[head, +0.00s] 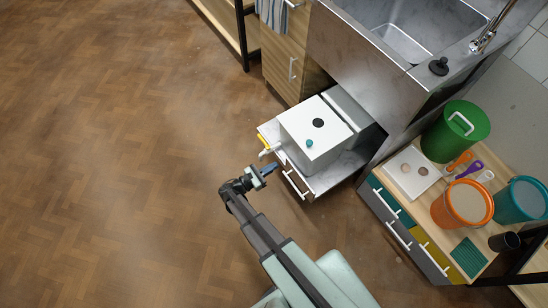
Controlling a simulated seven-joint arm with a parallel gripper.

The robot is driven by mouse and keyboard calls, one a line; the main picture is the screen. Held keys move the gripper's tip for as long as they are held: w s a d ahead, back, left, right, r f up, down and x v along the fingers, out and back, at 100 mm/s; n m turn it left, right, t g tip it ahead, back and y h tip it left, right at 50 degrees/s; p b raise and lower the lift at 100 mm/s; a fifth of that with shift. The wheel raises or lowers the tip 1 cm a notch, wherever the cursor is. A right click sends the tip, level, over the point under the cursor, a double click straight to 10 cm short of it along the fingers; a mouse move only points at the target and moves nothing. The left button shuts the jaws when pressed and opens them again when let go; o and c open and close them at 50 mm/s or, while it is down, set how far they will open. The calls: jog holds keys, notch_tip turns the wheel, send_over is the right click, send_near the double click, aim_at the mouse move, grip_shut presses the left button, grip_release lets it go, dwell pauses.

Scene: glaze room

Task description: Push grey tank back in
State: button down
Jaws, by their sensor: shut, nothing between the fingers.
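A pale grey-white box-shaped tank (309,137) stands under the sink, sticking out past the cabinet front. Its top has a black round cap and a small teal knob. It rests on a pulled-out shelf (340,172) with a brown front and a white handle. A light grey block (352,107) lies behind the tank, partly under the sink; I cannot tell whether it is part of the tank. My gripper (270,168) is shut and empty, just in front of the shelf, to the lower left of the tank. I cannot tell whether it touches anything.
The steel sink (400,28) overhangs the shelf. A yellow item (264,142) and a white spout lie at the tank's left. At right, a bench (468,228) holds a green bin (455,130), orange and teal buckets. The wooden floor at left is clear.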

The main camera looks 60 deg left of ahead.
aim_at(326, 134)
jog(key=w, duration=1.1)
jog(key=shift+w, duration=0.4)
jog(key=shift+w, duration=0.15)
jog(key=w, duration=3)
jog(key=shift+w, duration=0.3)
jog(key=shift+w, duration=0.1)
jog(key=s, duration=1.4)
jog(key=shift+s, duration=0.3)
